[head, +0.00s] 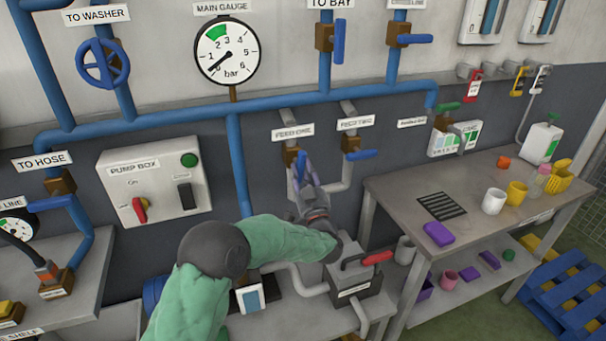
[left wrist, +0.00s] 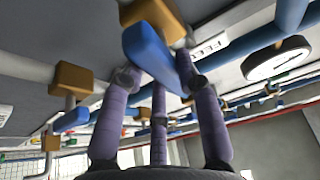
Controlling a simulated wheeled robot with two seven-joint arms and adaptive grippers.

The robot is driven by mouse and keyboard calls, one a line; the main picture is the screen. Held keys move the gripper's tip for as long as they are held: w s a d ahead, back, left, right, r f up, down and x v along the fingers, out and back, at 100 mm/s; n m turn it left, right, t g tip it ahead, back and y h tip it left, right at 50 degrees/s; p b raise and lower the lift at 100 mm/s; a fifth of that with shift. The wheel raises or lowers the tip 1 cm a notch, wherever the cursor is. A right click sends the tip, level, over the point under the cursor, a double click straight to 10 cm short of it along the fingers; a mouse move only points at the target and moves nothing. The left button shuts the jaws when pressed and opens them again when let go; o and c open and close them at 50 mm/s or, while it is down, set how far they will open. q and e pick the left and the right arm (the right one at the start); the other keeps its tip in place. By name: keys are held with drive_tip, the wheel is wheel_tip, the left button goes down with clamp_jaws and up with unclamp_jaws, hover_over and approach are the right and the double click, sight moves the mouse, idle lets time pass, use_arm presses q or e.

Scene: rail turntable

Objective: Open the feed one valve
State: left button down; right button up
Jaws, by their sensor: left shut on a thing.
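The feed one valve has a brass body (head: 291,156) on a short pipe below its FEED ONE label (head: 293,131). My left gripper (head: 302,176) reaches up to it from below, its purple fingers around the blue lever. In the left wrist view, the blue lever (left wrist: 150,52) sits between the three fingers (left wrist: 160,85), which are shut on it, and the brass body (left wrist: 152,14) is just beyond. In the head view the fingers partly hide the lever, so I cannot tell its angle well. My right gripper is not in view.
The feed two valve's blue lever (head: 362,154) points sideways, close on the right. The pump box (head: 153,180) is on the wall to the left. A grey unit with a red handle (head: 376,258) stands below right, beside a bench (head: 400,190) with cups.

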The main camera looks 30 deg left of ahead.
use_arm(q)
drive_tip(key=shift+f, duration=0.1)
drive_tip(key=c, duration=0.9)
unclamp_jaws()
drive_tip(key=shift+d, duration=0.1)
drive_tip(key=v, duration=1.1)
drive_tip(key=shift+s+d+f, duration=0.2)
drive_tip(key=shift+s+d, duration=0.05)
drive_tip(key=shift+s, duration=0.05)
